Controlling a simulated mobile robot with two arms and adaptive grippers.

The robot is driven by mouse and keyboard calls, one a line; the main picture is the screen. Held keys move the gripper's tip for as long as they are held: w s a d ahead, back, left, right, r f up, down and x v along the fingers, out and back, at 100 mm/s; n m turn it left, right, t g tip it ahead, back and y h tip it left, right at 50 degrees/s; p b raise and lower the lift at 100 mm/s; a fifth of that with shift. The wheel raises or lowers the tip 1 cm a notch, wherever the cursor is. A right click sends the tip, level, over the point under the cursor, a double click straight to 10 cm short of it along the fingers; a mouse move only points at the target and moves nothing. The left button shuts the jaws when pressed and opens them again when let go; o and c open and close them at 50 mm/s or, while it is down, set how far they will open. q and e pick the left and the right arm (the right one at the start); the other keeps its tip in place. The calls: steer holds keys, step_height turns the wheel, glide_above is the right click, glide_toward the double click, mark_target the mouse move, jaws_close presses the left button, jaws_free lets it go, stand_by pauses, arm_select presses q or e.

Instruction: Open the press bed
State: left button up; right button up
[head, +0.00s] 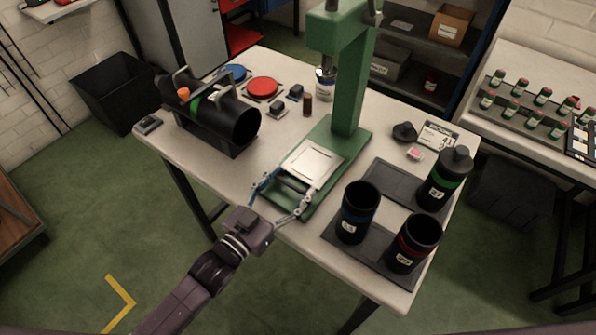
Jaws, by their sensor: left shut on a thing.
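The green press (345,80) stands on the white table, with a flat base reaching toward the table's front edge. The press bed is a pale metal plate (314,161) on that base, with a bar-like handle part (289,186) at its front. My left gripper (280,195) is at the front of the press base, its two fingers spread to either side of the bar and closed on it. The fingers partly cover the bar's ends. My right gripper does not show.
A black cylinder in a cradle (240,122) lies on the left of the table (275,231). Black canisters with blue (358,212), red (412,243) and green (445,180) bands stand on dark trays at the right. Red (262,87) and blue (235,73) discs lie behind.

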arm_select(q)
steer(key=p+v, duration=0.2)
steer(key=v, duration=0.7)
steer(key=shift+s+a, duration=0.25)
steer(key=shift+s, duration=0.05)
steer(key=o, duration=1.7)
steer(key=v, duration=1.2)
